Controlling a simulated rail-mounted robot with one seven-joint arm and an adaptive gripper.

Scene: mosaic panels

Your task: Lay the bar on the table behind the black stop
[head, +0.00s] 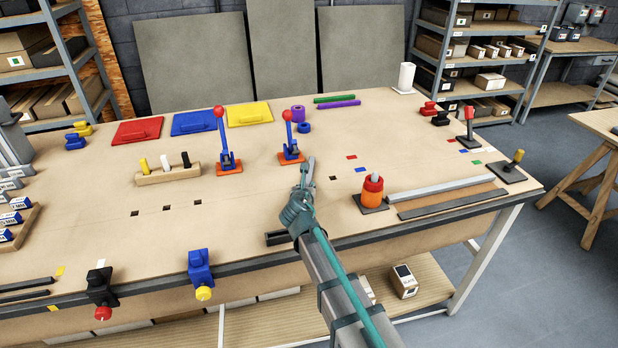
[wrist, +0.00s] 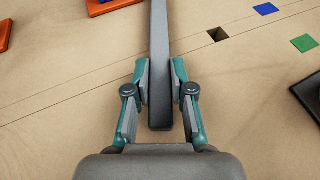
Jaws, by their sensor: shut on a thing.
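My gripper (head: 303,194) is shut on a long dark grey bar; in the wrist view its two fingers (wrist: 160,70) press the bar from both sides. The bar (wrist: 160,25) runs straight away from my palm and out of the top of that view. In the head view a short length of the bar (head: 309,170) shows beyond my fingers, over the middle of the table (head: 235,255). I cannot tell whether the bar touches the wood. A low black piece (head: 280,238), possibly the black stop, lies near the front edge, left of my forearm and partly hidden by it.
Two upright levers with red knobs, on orange bases (head: 229,167) and (head: 290,157), stand behind left. Blue (head: 200,268) and black (head: 101,288) clamps sit on the front edge. The front left-middle is mostly clear.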

